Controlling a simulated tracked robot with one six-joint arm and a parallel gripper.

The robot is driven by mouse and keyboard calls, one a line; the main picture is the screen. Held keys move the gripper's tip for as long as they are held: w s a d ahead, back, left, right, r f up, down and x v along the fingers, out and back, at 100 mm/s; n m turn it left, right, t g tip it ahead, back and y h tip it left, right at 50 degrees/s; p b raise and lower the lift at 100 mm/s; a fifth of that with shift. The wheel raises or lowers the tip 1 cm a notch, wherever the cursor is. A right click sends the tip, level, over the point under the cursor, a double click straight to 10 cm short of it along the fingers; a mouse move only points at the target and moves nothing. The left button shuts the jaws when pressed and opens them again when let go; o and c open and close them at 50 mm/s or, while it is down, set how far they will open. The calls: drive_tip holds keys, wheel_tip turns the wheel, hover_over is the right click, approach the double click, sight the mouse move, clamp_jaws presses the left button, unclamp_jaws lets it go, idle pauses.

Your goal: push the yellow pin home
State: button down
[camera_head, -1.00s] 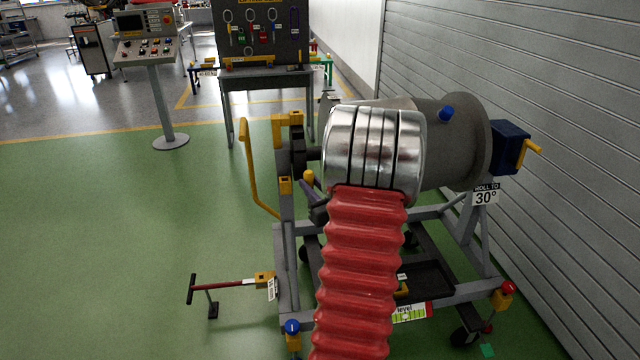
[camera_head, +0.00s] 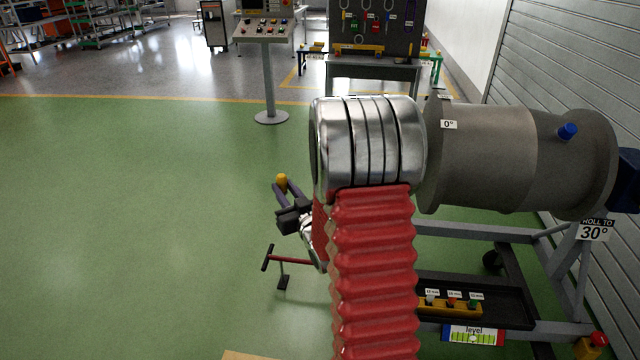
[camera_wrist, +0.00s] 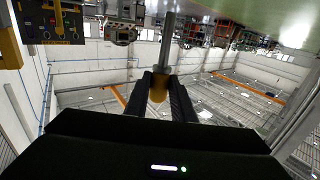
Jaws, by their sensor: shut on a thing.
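The yellow pin (camera_head: 281,183) is held in my gripper (camera_head: 287,192), left of the engine stand and above the green floor; only its yellow end shows in the head view. In the wrist view my gripper (camera_wrist: 161,84) is shut on the pin's yellow part, and the pin's grey shaft (camera_wrist: 168,42) sticks out beyond the fingertips. The pin is clear of the stand in the head view. The grey drum (camera_head: 480,160) on the stand has a "0°" tag. My arm hides the drum's left end and the stand's left side, so no hole for the pin shows.
A red T-handled bar (camera_head: 288,260) juts out low, below my gripper. The stand carries a "ROLL TO 30°" sign (camera_head: 594,230), a level (camera_head: 472,336) and a tray with a yellow rack (camera_head: 452,306). A console (camera_head: 266,75) and tool board (camera_head: 375,30) stand behind. Left floor is open.

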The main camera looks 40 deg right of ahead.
drive_tip(key=w+a+f+n+y, duration=0.2)
drive_tip(key=a+y, duration=0.2)
drive_tip(key=a, duration=2.2)
drive_tip(key=shift+w+a+f+n, duration=0.15)
drive_tip(key=shift+w+a+n, duration=0.05)
drive_tip(key=shift+a+n, duration=0.15)
drive_tip(key=shift+a, duration=0.1)
